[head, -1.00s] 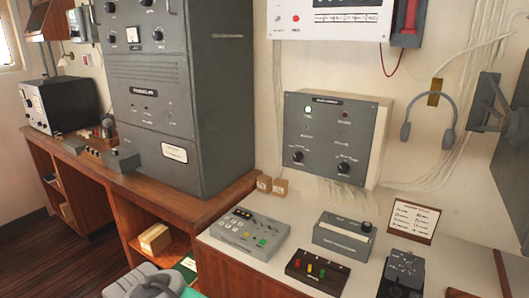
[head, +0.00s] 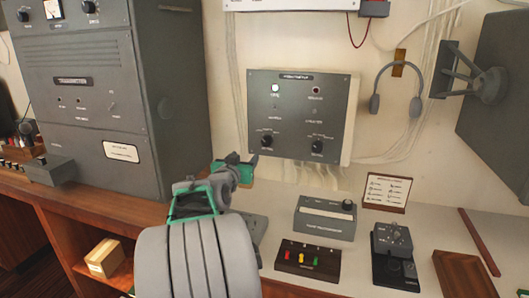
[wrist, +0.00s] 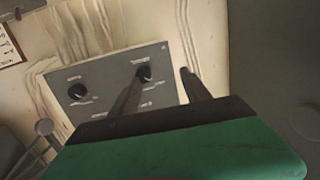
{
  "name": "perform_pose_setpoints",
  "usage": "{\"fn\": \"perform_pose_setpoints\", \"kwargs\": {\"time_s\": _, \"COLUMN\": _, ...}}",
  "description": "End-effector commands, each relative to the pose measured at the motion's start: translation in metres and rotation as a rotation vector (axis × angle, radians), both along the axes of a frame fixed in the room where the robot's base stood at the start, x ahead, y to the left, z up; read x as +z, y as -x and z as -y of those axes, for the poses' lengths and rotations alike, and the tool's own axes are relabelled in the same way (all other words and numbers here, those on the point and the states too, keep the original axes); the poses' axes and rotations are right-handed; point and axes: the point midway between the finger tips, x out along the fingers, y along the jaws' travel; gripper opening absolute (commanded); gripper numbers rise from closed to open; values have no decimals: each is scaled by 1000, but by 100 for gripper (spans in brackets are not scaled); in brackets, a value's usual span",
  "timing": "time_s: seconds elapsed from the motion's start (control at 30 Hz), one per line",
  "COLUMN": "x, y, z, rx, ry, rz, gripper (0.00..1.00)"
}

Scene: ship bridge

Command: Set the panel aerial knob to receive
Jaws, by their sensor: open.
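The grey wall panel (head: 292,110) has two black knobs low on its face, a left knob (head: 267,141) and a right knob (head: 317,146). Their small labels are too blurred to read, so I cannot tell which is the aerial knob or its setting. My gripper (head: 252,160) is at the panel's lower left, just below the left knob. The wrist view shows the panel (wrist: 112,82) turned over, with the head view's left knob (wrist: 143,73) at one fingertip. My gripper (wrist: 164,77) is open, its other finger beyond the panel's edge; contact is unclear.
A headset (head: 376,103) hangs right of the panel. On the counter below stand a grey box with a knob (head: 325,218), a dark box with coloured levers (head: 308,261) and a black-based device (head: 394,255). A tall grey cabinet (head: 165,90) stands at left.

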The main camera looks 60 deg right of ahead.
Motion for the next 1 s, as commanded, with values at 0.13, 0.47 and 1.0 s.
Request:
{"fn": "perform_pose_setpoints", "kwargs": {"time_s": 0.13, "x": 12, "y": 32, "z": 35, "rx": -77, "ry": 94, "rz": 17, "gripper": 56}}
{"fn": "perform_pose_setpoints", "kwargs": {"time_s": 0.47, "x": 16, "y": 25, "z": 91, "rx": -80, "ry": 98, "rz": 17, "gripper": 56}}
{"fn": "perform_pose_setpoints", "kwargs": {"time_s": 1.0, "x": 14, "y": 21, "z": 108, "rx": -75, "ry": 97, "rz": 18, "gripper": 45}}
